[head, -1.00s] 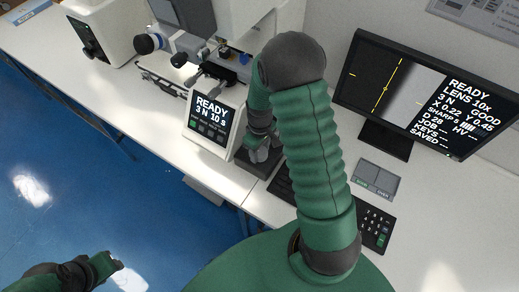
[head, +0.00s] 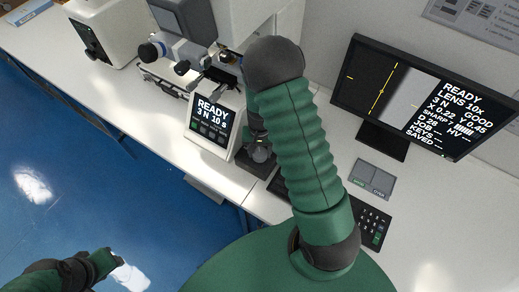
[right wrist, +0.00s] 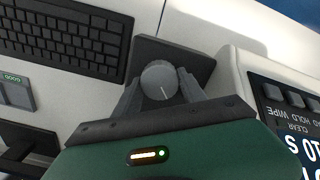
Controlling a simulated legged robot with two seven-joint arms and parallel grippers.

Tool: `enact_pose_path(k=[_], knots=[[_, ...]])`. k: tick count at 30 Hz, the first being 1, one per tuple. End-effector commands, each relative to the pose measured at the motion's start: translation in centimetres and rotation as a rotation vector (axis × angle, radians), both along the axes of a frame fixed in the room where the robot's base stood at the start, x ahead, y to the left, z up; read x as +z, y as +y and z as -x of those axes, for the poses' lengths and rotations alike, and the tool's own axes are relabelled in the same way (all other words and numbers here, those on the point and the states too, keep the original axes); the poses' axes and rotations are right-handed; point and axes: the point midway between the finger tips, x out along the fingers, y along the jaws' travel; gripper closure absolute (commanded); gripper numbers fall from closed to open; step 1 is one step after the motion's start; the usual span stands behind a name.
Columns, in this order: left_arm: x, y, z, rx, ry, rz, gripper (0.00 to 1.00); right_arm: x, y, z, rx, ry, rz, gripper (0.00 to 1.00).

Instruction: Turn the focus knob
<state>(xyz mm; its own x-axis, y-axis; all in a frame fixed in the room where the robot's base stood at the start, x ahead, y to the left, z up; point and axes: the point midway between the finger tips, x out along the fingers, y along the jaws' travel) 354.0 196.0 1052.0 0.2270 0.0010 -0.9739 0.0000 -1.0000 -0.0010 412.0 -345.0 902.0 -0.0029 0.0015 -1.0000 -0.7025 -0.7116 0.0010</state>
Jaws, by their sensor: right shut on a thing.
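The focus knob (right wrist: 158,82) is a round grey knob with a white pointer line, on a dark square base (right wrist: 196,62) in the right wrist view. My right gripper (right wrist: 157,78) has one finger on each side of the knob and is shut on it. In the head view the right gripper (head: 262,152) is partly hidden behind my own arm, over the dark base. The monitor (head: 425,95) reads READY, LENS 10x and GOOD, with a sharpness bar. My left gripper (head: 106,262) is at the lower left over the blue floor, away from the bench; its jaws are unclear.
The tester (head: 215,50) with its lit panel (head: 211,117) stands left of the knob base. A black keyboard (right wrist: 70,40) lies close on the other side. A grey two-key pad (head: 372,180) and a keypad (head: 373,225) lie to the right.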

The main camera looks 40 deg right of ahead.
Motion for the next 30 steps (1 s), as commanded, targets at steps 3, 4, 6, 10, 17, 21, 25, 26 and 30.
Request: enact_pose_path(k=[3,4,6,10,17,21,25,26,30], knots=[[0.6,0.0,0.0,0.000,0.000,0.000,0.64,0.3,-0.1,-0.2,-0.104,-0.006,0.004,0.92],[0.7,0.0,0.0,0.000,0.000,0.000,0.64,0.3,-0.1,-0.2,-0.128,-0.006,0.004,0.92],[0.9,0.0,0.0,0.000,0.000,0.000,0.64,0.3,-0.2,-0.2,-0.186,-0.006,0.004,0.92],[1.3,0.0,0.0,0.000,0.000,0.000,0.64,0.3,-0.2,-0.2,-0.278,-0.006,0.004,0.92],[1.6,0.0,0.0,0.000,0.000,0.000,0.64,0.3,-0.1,-0.3,-0.388,-0.008,0.004,0.92],[1.7,0.0,0.0,0.000,0.000,0.000,0.64,0.2,-0.1,-0.3,-0.423,-0.008,0.004,0.92],[1.7,0.0,0.0,0.000,0.000,0.000,0.64,0.2,-0.2,-0.3,-0.439,-0.008,0.004,0.92],[1.7,0.0,0.0,0.000,0.000,0.000,0.64,0.2,-0.2,-0.3,-0.441,-0.009,0.003,0.92],[1.7,0.0,0.0,0.000,0.000,0.000,0.64,0.2,-0.2,-0.4,-0.444,-0.009,0.003,0.92]])
